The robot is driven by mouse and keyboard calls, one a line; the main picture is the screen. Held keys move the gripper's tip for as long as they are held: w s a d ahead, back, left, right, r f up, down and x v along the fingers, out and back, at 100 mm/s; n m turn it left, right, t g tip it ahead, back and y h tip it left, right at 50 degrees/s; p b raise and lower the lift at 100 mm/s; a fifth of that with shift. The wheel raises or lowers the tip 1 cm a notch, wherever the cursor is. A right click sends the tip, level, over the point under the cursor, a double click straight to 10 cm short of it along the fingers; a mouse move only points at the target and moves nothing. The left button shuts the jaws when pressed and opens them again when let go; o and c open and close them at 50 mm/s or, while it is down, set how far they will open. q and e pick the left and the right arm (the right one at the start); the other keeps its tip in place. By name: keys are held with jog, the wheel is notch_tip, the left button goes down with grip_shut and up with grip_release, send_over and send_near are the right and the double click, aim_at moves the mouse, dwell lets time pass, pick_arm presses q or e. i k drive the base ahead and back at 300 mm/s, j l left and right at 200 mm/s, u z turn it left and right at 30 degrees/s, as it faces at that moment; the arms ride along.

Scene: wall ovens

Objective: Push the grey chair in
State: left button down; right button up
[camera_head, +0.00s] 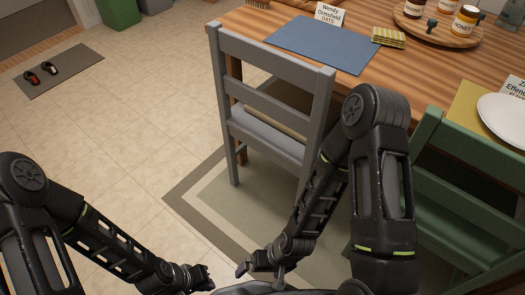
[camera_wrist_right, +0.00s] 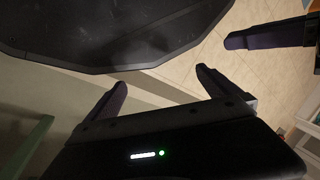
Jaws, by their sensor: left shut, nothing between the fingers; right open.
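The grey chair (camera_head: 270,95) stands upright at the near side of the wooden table (camera_head: 238,20), its slatted back towards me. My left gripper (camera_head: 205,280) is low at the bottom of the head view, shut and empty, apart from the chair. My right gripper (camera_head: 247,268) is close beside it, also below and apart from the chair. The right wrist view shows the right gripper's fingers (camera_wrist_right: 162,80) spread with nothing between them; the chair is not recognisable there.
A green chair (camera_head: 455,205) stands at the right, close to my right arm. A bordered rug (camera_head: 205,195) lies under the grey chair. A blue placemat (camera_head: 320,45) and name card (camera_head: 330,14) lie on the table. The tiled floor at left is clear up to a mat with shoes (camera_head: 50,78).

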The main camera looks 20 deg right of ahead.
aim_at(299, 159)
jog(key=z, duration=1.85)
jog(key=k+l, duration=0.15)
jog(key=k, duration=0.2)
jog(key=k+l, duration=0.1)
jog(key=k, duration=0.2)
